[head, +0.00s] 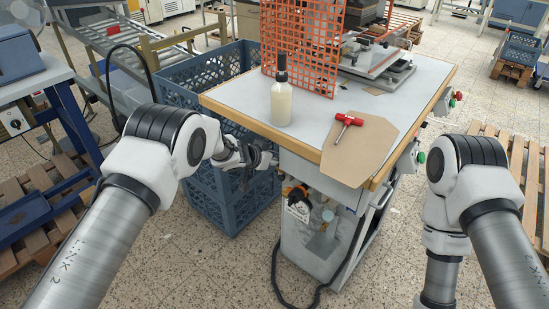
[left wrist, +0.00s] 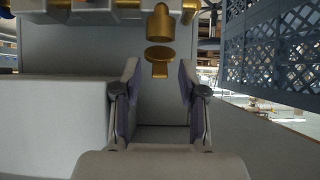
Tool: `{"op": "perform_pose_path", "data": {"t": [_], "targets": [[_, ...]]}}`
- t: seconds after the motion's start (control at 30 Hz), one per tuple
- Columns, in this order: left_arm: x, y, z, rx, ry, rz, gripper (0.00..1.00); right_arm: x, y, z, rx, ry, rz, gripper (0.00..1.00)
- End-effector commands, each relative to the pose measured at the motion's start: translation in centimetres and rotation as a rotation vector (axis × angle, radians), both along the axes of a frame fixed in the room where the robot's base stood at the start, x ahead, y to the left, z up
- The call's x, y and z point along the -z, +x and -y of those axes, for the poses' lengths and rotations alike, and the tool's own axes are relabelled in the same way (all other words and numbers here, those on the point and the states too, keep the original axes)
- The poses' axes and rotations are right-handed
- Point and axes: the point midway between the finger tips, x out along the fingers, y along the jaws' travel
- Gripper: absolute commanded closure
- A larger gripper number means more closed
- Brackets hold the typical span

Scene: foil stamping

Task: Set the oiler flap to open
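In the left wrist view a brass cylinder (left wrist: 160,24) shows at the top middle, with a flat round brass flap (left wrist: 160,54) and its narrow tab just below it. They look like the oiler and its flap; I cannot tell whether the flap is open. My left gripper (left wrist: 158,80) is open and empty, its two fingers spread on either side below the flap, with no visible contact. In the head view my left gripper (head: 272,165) is beside the front left edge of the machine table, and I cannot make out the flap there. My right gripper is out of view.
The grey table (head: 235,97) carries a bottle (head: 281,102), a red-handled tool (head: 346,127), a brown board (head: 358,150) and an orange grid (head: 300,45). Blue crates (head: 228,190) stand left of the machine cabinet (head: 315,250). A dark cable (head: 276,275) lies on the floor.

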Motion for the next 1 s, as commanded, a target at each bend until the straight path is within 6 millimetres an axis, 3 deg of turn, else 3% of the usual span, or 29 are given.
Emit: {"op": "perform_pose_path", "data": {"t": [0.27,0.5,0.7,1.0], "targets": [[-1.1,-1.2,-0.9,-0.001,0.001,-0.002,0.58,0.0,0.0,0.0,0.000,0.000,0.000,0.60],[-4.7,-5.2,-3.9,-0.002,0.000,0.000,0.58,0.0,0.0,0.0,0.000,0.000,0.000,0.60],[-6.7,-7.5,-5.5,-0.001,0.000,0.000,0.58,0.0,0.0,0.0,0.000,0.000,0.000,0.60],[-6.9,-7.9,-5.8,0.000,0.000,0.000,0.58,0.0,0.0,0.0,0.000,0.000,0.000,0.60]]}}
